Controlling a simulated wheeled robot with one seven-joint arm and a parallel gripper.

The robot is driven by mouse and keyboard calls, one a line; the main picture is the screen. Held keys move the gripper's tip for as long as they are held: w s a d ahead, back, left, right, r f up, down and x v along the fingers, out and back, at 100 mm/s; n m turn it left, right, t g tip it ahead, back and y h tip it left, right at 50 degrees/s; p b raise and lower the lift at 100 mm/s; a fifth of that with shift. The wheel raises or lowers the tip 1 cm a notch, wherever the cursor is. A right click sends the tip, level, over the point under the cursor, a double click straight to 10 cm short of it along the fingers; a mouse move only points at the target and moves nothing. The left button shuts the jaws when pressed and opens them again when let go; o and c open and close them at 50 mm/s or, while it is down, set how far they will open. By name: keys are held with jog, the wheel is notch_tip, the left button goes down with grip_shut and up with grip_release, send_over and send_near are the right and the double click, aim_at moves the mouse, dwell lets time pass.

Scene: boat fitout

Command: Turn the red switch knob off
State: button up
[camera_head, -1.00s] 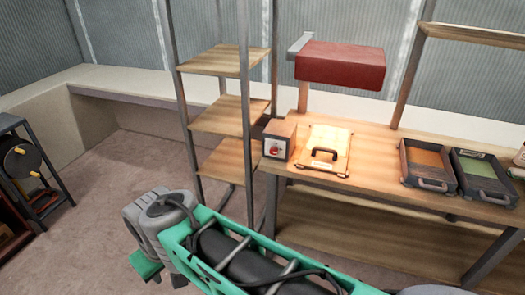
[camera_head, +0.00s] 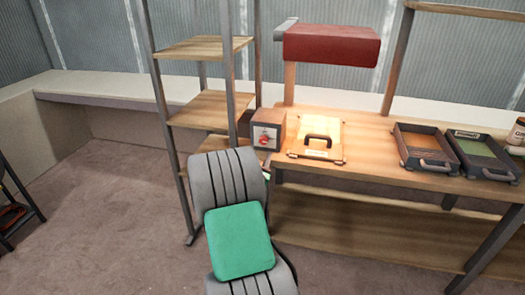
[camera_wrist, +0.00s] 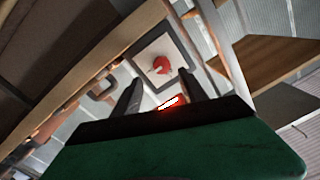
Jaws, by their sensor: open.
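The red switch knob (camera_head: 265,140) is on the pale front face of a small brown box (camera_head: 290,129) at the left end of the workbench. In the wrist view the red knob (camera_wrist: 160,64) shows on its pale plate (camera_wrist: 178,47), ahead of my gripper and slightly above the space between the fingertips. My gripper (camera_wrist: 157,85) is open, its two dark fingers apart with nothing between them, and it looks short of the knob. In the head view my arm hides my gripper. The knob's exact turn angle is too small to read.
A clipboard-like case with a dark handle (camera_head: 318,141) lies beside the box under a red lamp (camera_head: 332,45). Two dark trays (camera_head: 425,150) stand further right. A wooden shelf rack (camera_head: 205,108) stands close on the left.

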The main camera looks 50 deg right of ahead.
aim_at(263, 142)
jog(key=p+x, duration=0.1)
jog(key=x, duration=0.6)
jog(key=shift+w+r, duration=0.1)
jog(key=shift+w, duration=0.05)
grip_shut()
